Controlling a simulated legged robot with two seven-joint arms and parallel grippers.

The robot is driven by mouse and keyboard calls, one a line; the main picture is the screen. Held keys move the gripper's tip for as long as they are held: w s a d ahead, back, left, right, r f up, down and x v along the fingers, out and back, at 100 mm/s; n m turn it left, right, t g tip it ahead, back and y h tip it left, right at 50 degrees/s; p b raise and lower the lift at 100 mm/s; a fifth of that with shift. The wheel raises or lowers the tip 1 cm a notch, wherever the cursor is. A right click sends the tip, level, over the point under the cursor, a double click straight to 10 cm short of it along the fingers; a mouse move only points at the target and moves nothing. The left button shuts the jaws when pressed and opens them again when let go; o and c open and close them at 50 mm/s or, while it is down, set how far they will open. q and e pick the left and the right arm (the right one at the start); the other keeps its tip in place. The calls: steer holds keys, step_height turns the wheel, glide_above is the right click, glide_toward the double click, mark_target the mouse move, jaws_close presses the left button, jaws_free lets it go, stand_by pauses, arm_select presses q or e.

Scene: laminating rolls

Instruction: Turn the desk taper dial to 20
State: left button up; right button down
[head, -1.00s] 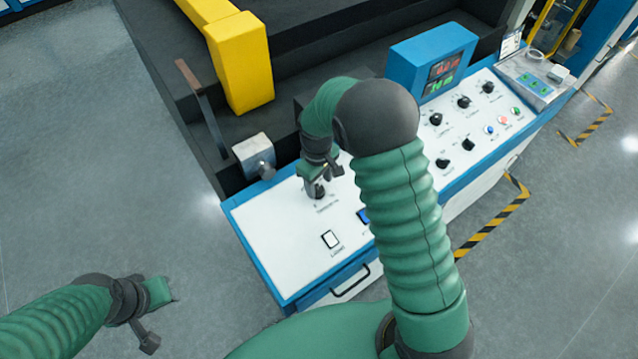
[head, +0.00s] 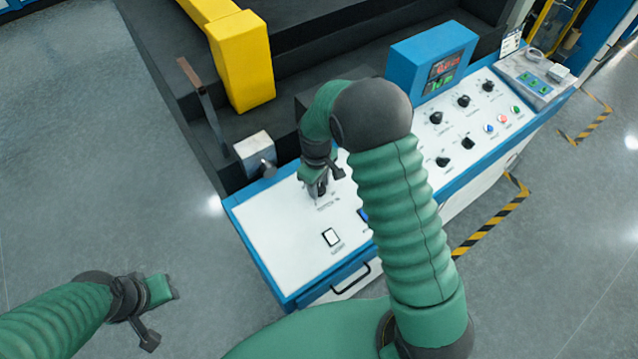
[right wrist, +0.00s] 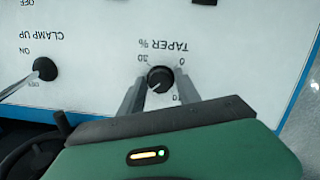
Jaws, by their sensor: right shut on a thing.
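My right gripper (right wrist: 161,76) is shut on the dial, one finger on each side. In the head view my right gripper (head: 320,188) reaches down to the panel and mostly hides the dial. My left gripper (head: 150,312) hangs over the floor, away from the desk.
A clamp-up knob (right wrist: 45,69) is left of the dial in the right wrist view. A grey block (head: 254,148) stands close to my right gripper.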

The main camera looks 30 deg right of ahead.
steer(key=c, duration=1.1)
jaws_free()
steer(key=shift+o, duration=0.2)
step_height(320, 180, up, 17)
steer(key=b, duration=0.2)
steer(key=shift+a+f, duration=0.15)
steer(key=shift+a, duration=0.25)
